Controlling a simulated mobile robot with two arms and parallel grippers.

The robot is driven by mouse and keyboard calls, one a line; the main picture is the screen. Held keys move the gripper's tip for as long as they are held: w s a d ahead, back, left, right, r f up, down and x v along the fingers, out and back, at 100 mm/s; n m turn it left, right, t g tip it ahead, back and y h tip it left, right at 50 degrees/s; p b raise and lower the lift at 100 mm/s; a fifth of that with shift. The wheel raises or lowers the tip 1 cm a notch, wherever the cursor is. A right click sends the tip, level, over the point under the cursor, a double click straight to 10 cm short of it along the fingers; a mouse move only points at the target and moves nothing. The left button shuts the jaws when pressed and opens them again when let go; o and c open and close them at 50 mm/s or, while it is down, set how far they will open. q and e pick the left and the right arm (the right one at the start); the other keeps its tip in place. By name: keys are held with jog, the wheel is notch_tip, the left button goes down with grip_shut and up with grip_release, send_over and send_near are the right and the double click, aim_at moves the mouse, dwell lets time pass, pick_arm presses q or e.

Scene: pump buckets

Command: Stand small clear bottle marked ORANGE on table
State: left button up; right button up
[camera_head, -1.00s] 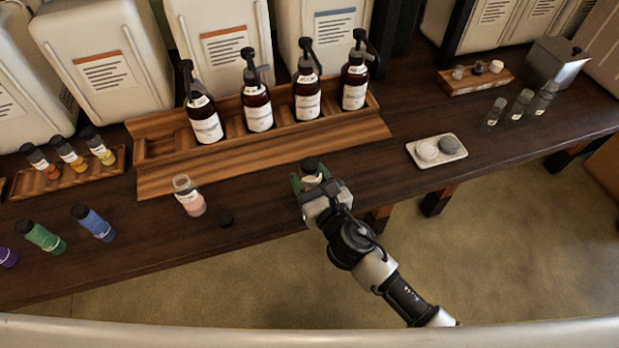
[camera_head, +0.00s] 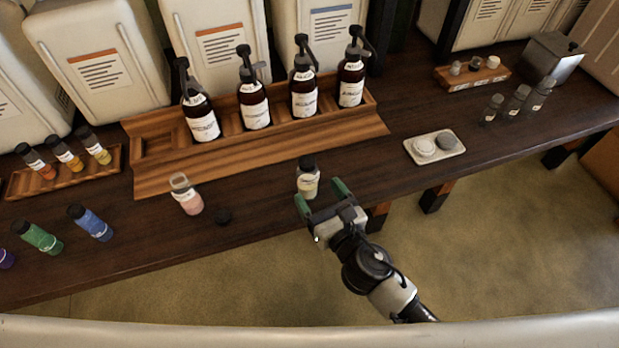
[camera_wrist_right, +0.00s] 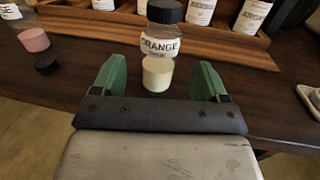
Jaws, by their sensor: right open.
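The small clear bottle marked ORANGE (camera_head: 308,178) stands upright on the dark wooden table (camera_head: 268,207) near its front edge. It has a black cap and pale yellowish contents. In the right wrist view the bottle (camera_wrist_right: 160,50) shows its ORANGE label facing me. My right gripper (camera_head: 322,198) is open, its green fingers apart, just in front of the bottle at the table's edge. In the right wrist view the fingers (camera_wrist_right: 160,80) are to either side of the bottle's lower part, with gaps on both sides. My left gripper is not in view.
A clear bottle with pink contents (camera_head: 187,196) and a loose black cap (camera_head: 223,216) are to the left. Behind is a wooden rack (camera_head: 160,180) with several brown pump bottles. A white tray (camera_head: 436,156) is to the right, with bare table between.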

jog(key=b+v, duration=0.1)
jog(key=v, duration=0.5)
jog(key=shift+s, duration=0.25)
jog(key=shift+d, duration=0.1)
jog(key=s+d+f+m+g+h, duration=0.15)
jog(key=d+f+m, duration=0.35)
jog(key=f, duration=0.6)
jog(key=s+d+f+m+g+h, duration=0.1)
jog(key=d+f+m+g+h, duration=0.2)
jog(key=f+m, duration=0.6)
jog(key=s+d+f+m+g+h, duration=0.1)
jog(key=d+f+m+g+h, duration=0.3)
jog(key=f, duration=0.8)
jog(key=s+d+f+m+g, duration=0.3)
jog(key=s+f+m, duration=0.5)
jog(key=s, duration=0.5)
jog(key=s+d+f+m+g, duration=0.3)
jog(key=s+f+m, duration=0.5)
jog(key=s+m, duration=0.4)
jog(key=shift+s+f+m, duration=0.4)
jog(key=shift+m, duration=0.1)
